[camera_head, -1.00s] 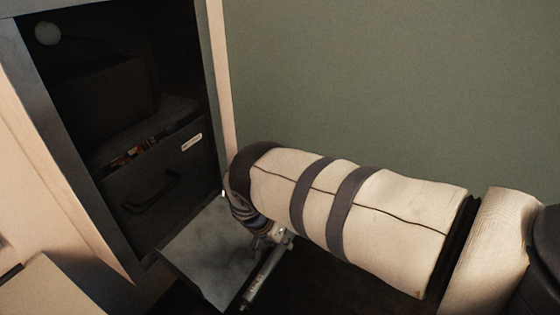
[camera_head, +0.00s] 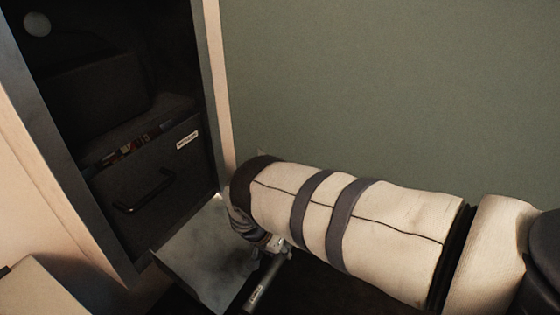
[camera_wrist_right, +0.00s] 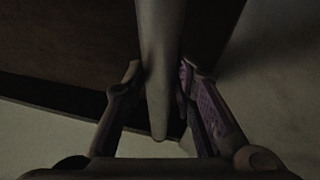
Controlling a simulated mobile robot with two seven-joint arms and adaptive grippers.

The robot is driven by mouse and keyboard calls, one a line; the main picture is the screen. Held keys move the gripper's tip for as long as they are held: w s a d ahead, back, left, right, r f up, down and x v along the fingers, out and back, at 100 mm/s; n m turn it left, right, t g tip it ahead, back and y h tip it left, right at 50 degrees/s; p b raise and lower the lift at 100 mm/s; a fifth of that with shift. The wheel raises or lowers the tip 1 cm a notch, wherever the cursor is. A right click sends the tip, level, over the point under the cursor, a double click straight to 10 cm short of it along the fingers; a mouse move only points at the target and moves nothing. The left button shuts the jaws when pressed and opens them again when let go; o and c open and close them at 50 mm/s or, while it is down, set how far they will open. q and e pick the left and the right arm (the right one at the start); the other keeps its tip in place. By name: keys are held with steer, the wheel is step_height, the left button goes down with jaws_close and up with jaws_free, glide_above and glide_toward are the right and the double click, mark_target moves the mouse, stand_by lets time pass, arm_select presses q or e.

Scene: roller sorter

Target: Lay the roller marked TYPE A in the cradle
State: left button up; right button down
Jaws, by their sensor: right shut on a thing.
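A grey roller (camera_head: 270,283) with a small pale label hangs at the bottom middle of the head view. The label's print is too small to read. My right gripper (camera_head: 275,246) is shut on the roller and is partly hidden by its own wrist and arm. In the right wrist view the roller (camera_wrist_right: 158,60) runs between the two fingers of the right gripper (camera_wrist_right: 160,80), its rounded end towards the camera. I cannot make out a cradle in either view. My left gripper is not in view.
An open dark cabinet with a pale frame (camera_head: 218,95) stands at left. Inside are a drawer with a handle (camera_head: 146,190) and a dark box (camera_head: 90,95). A grey panel (camera_head: 200,270) juts out below, close to the roller. A plain green wall (camera_head: 390,90) lies behind.

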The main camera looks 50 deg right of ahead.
mark_target(279, 257)
steer(key=shift+f, duration=0.2)
steer(key=shift+f+b, duration=0.3)
steer(key=shift+b, duration=0.15)
steer(key=shift+f+b, duration=0.45)
steer(key=shift+s+f, duration=0.1)
steer(key=shift+f, duration=0.1)
steer(key=shift+s+f+b, duration=0.15)
steer(key=shift+f+b, duration=0.4)
steer(key=shift+b, duration=0.25)
